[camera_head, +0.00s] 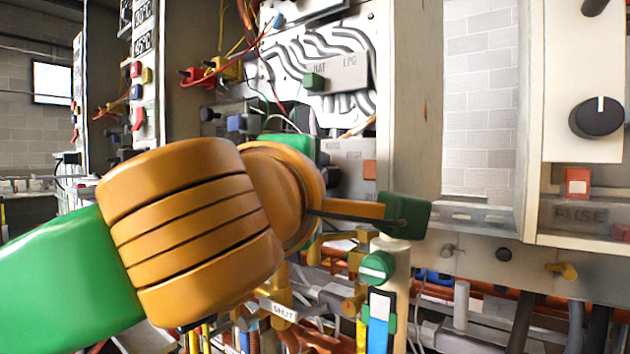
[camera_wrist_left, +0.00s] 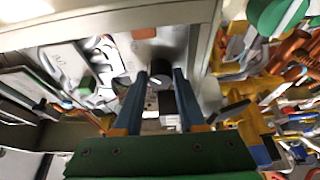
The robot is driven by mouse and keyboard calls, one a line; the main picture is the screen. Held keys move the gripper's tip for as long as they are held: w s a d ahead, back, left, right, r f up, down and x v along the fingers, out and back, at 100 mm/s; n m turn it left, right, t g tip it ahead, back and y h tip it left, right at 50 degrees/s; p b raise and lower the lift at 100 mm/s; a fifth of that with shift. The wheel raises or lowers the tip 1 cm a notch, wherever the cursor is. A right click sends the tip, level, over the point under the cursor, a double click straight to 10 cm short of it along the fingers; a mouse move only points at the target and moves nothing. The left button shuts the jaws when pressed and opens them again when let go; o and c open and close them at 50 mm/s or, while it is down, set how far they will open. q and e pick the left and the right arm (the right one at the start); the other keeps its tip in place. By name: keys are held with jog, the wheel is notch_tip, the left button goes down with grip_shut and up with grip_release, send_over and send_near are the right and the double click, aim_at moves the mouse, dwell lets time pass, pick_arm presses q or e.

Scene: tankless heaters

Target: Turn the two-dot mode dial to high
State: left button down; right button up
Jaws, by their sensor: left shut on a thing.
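In the left wrist view a dark round dial (camera_wrist_left: 160,66) with a short white pointer mark sits on a grey panel. My left gripper (camera_wrist_left: 160,76) has its two blue fingers on either side of this dial and is shut on it. Its dots and the printed settings around it cannot be read. In the head view my orange and green left arm covers the dial and the fingertips. Part of the grey panel (camera_head: 345,150) with faint lettering shows just beyond the wrist. My right gripper is not in view.
A NAT/LPG slider with a green knob (camera_head: 314,81) sits above the panel. An orange square (camera_head: 370,169) is on the panel's right. A green round valve knob (camera_head: 377,267) and pipes lie below. Another black dial (camera_head: 597,117) is on the unit at right.

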pick_arm(q)
jog(key=shift+c, duration=2.4)
grip_release()
